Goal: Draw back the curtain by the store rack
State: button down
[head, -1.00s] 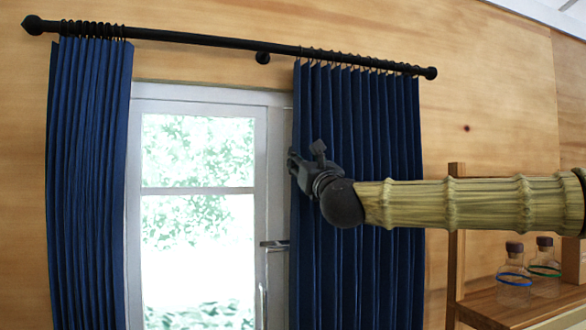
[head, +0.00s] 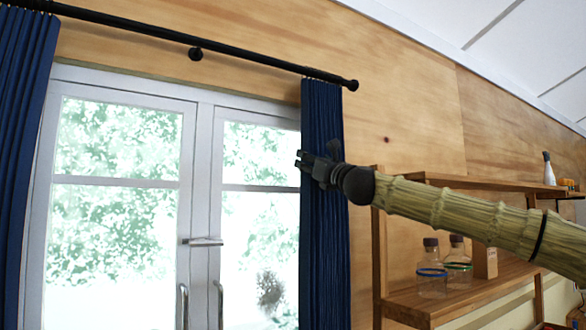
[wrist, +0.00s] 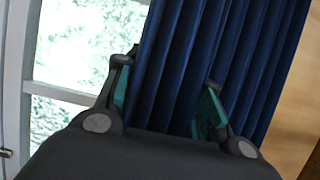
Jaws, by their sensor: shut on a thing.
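The blue curtain by the store rack (head: 322,255) hangs bunched in a narrow bundle at the right end of the black rod (head: 200,41). My gripper (head: 302,160) is at its left edge, about midway up the view. In the wrist view the curtain (wrist: 205,60) fills the space between and beyond my fingers (wrist: 168,95), and the gripper is shut on its cloth. The exact fold held is hidden. The store rack (head: 379,245) stands just right of the curtain.
A second blue curtain (head: 22,130) hangs at the far left. The white glazed doors (head: 200,150) between the curtains are uncovered, with handles near the middle. Glass bottles (head: 431,272) stand on the rack's shelf, below and close to my arm. A white bottle (head: 548,169) stands on its upper shelf.

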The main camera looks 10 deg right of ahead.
jog(key=shift+w+d, duration=0.25)
jog(key=shift+d, duration=0.45)
jog(key=c, duration=0.9)
grip_release()
jog(key=shift+s, duration=0.15)
jog(key=v, duration=1.1)
jog(key=shift+s+d+f, duration=0.1)
jog(key=shift+s+f, duration=0.15)
jog(key=shift+s, duration=0.05)
